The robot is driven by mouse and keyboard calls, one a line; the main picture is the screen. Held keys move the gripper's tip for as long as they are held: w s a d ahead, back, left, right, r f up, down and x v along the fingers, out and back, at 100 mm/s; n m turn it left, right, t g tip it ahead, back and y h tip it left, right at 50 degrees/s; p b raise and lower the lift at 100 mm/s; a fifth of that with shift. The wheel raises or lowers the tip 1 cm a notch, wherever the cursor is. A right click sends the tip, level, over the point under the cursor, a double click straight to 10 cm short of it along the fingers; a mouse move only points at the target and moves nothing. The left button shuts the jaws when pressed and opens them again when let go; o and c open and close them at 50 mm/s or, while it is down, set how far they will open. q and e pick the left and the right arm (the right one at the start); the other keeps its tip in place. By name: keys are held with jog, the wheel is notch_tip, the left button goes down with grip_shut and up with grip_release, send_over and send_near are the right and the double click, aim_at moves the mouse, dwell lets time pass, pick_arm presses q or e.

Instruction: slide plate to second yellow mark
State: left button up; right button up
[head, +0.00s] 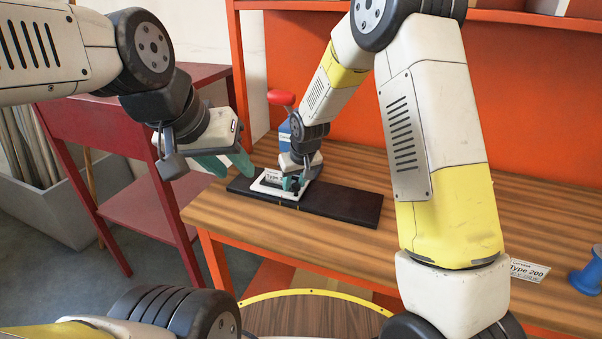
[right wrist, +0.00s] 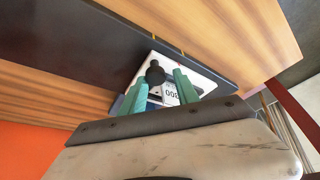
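A white plate (head: 268,184) with a printed label and a black knob (right wrist: 155,74) sits on a long black board (head: 345,205) on the wooden table. The plate is toward the board's left end in the head view. Thin yellow marks show at the board's edge, one (right wrist: 155,36) and another (right wrist: 182,54) in the right wrist view. My right gripper (head: 294,183) is down at the plate. In the right wrist view its green fingers (right wrist: 161,82) stand apart on either side of the knob, with visible gaps. My left gripper (head: 226,163) hangs empty left of the board, fingers apart.
A blue device (head: 284,134) with a red knob (head: 281,97) stands behind my right gripper. A "Type 200" card (head: 528,270) and a blue spool-like object (head: 590,275) are at the right. A red side table (head: 140,120) is at the left. The board's right part is clear.

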jog(key=shift+o, duration=0.6)
jog(key=v, duration=0.7)
jog(key=shift+s+r, duration=0.15)
jog(key=shift+r, duration=0.15)
jog(key=shift+d, duration=0.1)
jog(key=s+d+r+m, duration=0.2)
jog(key=s+d+r, duration=0.7)
jog(key=d+r, duration=0.25)
jog(key=s+d+r+m+t, duration=0.1)
jog(key=s+d+r, duration=0.1)
jog(key=s, duration=0.6)
jog(key=s+d+r+m+t, duration=0.1)
jog(key=s+d+r, duration=0.2)
jog(key=s, duration=0.6)
jog(key=shift+d+m, duration=0.4)
jog(key=shift+d, duration=0.65)
